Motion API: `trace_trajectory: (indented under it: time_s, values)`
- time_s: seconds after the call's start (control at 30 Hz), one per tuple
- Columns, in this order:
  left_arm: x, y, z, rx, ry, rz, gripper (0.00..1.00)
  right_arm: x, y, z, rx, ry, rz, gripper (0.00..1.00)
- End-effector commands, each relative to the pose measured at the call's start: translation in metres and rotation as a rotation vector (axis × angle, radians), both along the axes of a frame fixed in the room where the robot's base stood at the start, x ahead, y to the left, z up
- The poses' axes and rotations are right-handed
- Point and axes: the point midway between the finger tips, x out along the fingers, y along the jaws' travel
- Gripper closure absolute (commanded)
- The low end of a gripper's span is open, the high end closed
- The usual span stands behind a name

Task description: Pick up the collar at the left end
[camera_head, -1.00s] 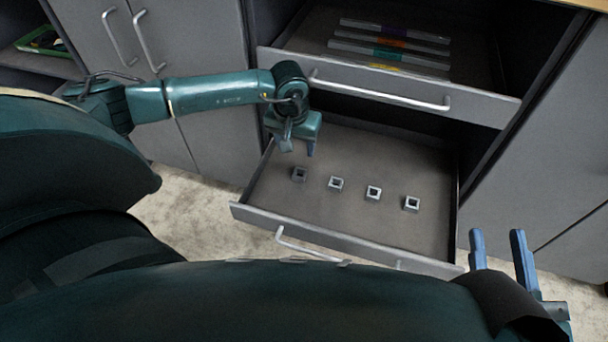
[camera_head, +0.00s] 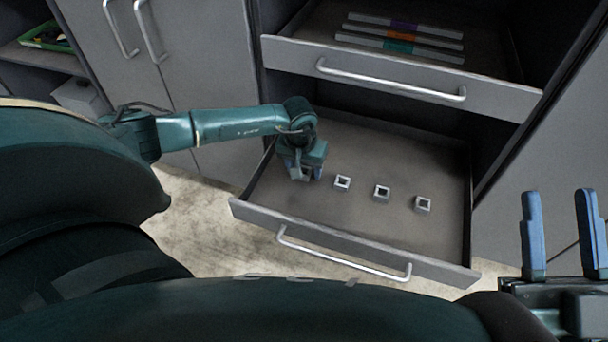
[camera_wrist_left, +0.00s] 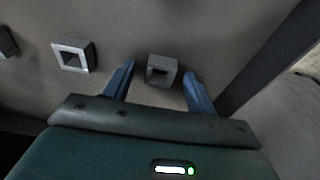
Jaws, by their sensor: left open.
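Several small square grey collars with square holes stand in a row in the open lower drawer. The collar at the left end (camera_wrist_left: 161,71) sits between the two blue fingers of my left gripper (camera_wrist_left: 158,82) in the left wrist view. The fingers are open, with a gap on each side of it. In the head view my left gripper (camera_head: 304,172) is low over the drawer and mostly hides this collar. The other collars, (camera_head: 342,182) the nearest of them, stand to its right. My right gripper (camera_head: 559,235) is open and empty at the lower right, away from the drawer.
The lower drawer (camera_head: 400,235) has a low front wall with a handle. Above and behind it, an upper drawer (camera_head: 400,80) is also open and holds several flat bars with coloured middles. Closed cabinet doors (camera_head: 180,60) stand to the left.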

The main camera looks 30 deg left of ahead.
Motion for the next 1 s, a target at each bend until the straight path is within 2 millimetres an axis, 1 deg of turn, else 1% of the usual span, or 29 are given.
trace_trajectory:
  time_s: [0.1, 0.13, 0.73, 0.93, 1.0]
  values:
    - [0.0001, 0.0000, 0.0008, 0.000, 0.000, 0.000, 0.44, -0.0001, -0.0001, 0.0004, 0.000, 0.001, 0.000, 0.64]
    - [0.0001, 0.0000, 0.0008, 0.000, 0.000, 0.000, 0.45, 0.0000, 0.0000, 0.0003, 0.000, 0.001, 0.000, 0.64]
    - [0.0001, 0.0001, 0.0011, 0.000, 0.000, 0.000, 0.94, 0.0000, 0.0001, -0.0001, 0.000, 0.002, 0.000, 0.64]
    - [0.0005, 0.0002, 0.0021, 0.000, -0.001, 0.000, 0.94, 0.0002, 0.0001, 0.0002, -0.001, 0.003, 0.000, 0.64]
    - [0.0007, 0.0003, 0.0064, 0.000, -0.002, 0.000, 0.94, 0.0003, 0.0002, 0.0022, 0.000, 0.004, 0.000, 0.64]
